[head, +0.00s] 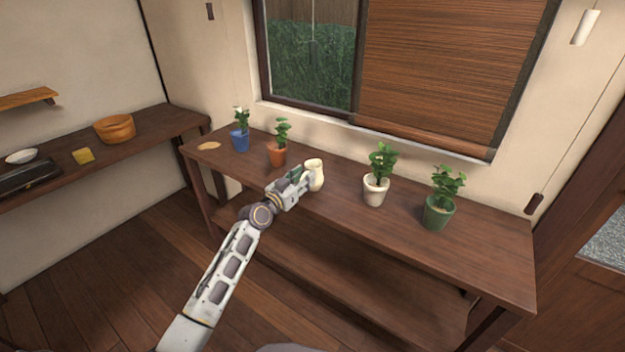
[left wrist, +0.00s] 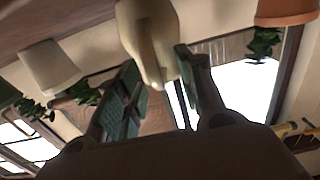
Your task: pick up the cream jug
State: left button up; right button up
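The cream jug (head: 315,174) stands upright on the long wooden table, near its front edge and left of the middle. My left gripper (head: 304,180) reaches it from the front left at table height. In the left wrist view, which is turned upside down, the jug (left wrist: 150,35) lies ahead of the fingertips. Its narrow lower part in that picture, which looks like the handle, reaches in between the two fingers. The fingers (left wrist: 158,78) stand apart with gaps beside this part, so the gripper looks open. Whether either finger touches the jug is hard to tell. My right gripper is out of view.
Plants in blue (head: 239,139) and orange (head: 276,154) pots stand left of the jug. Plants in white (head: 376,190) and green (head: 438,212) pots stand to its right. The window wall is close behind. A side shelf holds a wooden bowl (head: 114,128).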

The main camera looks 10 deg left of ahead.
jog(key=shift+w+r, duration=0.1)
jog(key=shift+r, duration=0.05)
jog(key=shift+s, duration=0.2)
pick_arm(q)
jog(key=shift+c, duration=0.6)
jog(key=c, duration=0.7)
jog(key=shift+r, duration=0.1)
grip_shut()
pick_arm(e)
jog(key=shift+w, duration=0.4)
